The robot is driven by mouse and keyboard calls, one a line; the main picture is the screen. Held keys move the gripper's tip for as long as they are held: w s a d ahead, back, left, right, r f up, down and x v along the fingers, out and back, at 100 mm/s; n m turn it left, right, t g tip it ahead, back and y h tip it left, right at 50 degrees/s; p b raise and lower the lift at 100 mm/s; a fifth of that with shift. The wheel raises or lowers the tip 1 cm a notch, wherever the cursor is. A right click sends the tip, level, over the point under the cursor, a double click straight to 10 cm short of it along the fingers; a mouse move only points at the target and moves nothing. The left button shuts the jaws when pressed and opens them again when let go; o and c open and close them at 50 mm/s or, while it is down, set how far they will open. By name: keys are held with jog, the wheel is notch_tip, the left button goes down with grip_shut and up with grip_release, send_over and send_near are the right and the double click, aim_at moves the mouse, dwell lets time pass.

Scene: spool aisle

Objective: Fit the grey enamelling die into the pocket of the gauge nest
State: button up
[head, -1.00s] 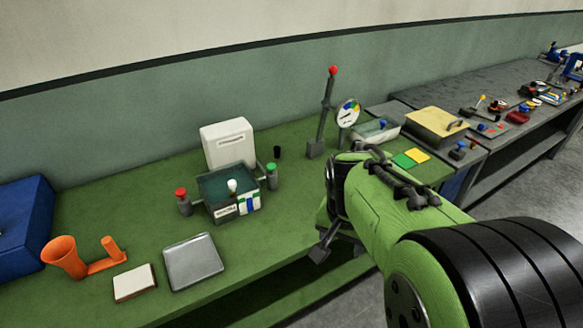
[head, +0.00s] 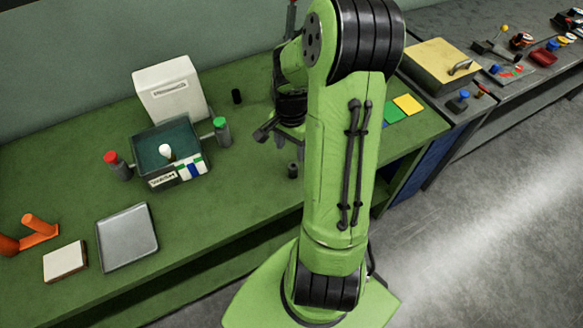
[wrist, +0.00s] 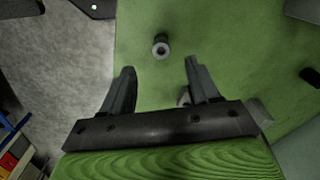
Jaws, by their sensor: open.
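The grey enamelling die (wrist: 161,45) shows in the wrist view as a small upright cylinder with a pale ring top and a dark hole. It stands on the green bench, just beyond my fingertips and roughly in line with the gap between them. In the head view the die (head: 293,170) stands near the bench's front edge, beside my arm. My gripper (wrist: 160,70) is open and empty, pointing down at the bench. A small grey piece (wrist: 183,97) is partly hidden behind the right finger. I cannot make out the gauge nest for certain; my arm covers part of the bench.
A teal box (head: 167,145) with red and green knobs stands left of my arm, before a white case (head: 168,88). A black cylinder (head: 237,96) stands behind. A grey tray (head: 127,237) lies at front left. Bench between tray and die is clear.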

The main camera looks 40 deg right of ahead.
aim_at(293, 166)
jog(key=f, duration=0.3)
jog(key=f+b, duration=0.1)
jog(key=f, duration=0.3)
jog(key=d+f+b, duration=0.1)
jog(key=f, duration=0.2)
jog(key=shift+w+f, duration=0.15)
jog(key=shift+f, duration=0.1)
jog(key=shift+r, duration=0.1)
jog(key=shift+c, duration=0.4)
